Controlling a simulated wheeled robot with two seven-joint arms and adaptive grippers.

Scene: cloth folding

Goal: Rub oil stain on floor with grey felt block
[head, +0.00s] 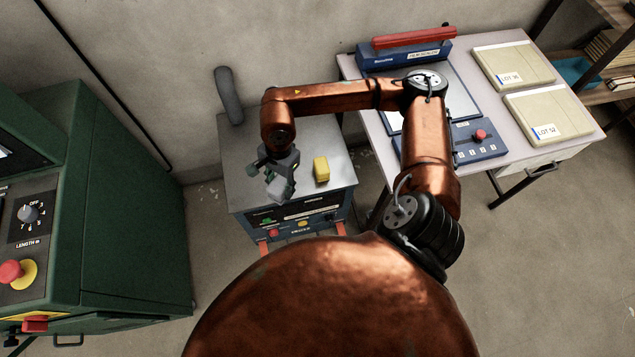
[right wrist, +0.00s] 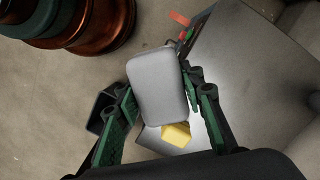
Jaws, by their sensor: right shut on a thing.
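My right gripper (head: 280,180) is above the left part of a grey-topped machine cabinet in the head view. In the right wrist view its two green fingers (right wrist: 163,100) are shut on a grey felt block (right wrist: 160,85), one finger on each side. The block is held above the cabinet top. In the head view the grey block (head: 279,188) shows at the fingertips. No oil stain can be made out on the visible floor (head: 520,240). My left gripper is not in view.
A yellow block (head: 321,169) lies on the cabinet top (head: 235,185); it also shows in the right wrist view (right wrist: 176,134). A green machine (head: 120,200) stands at left. A table (head: 375,130) at right bears a sealer and two lot boxes.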

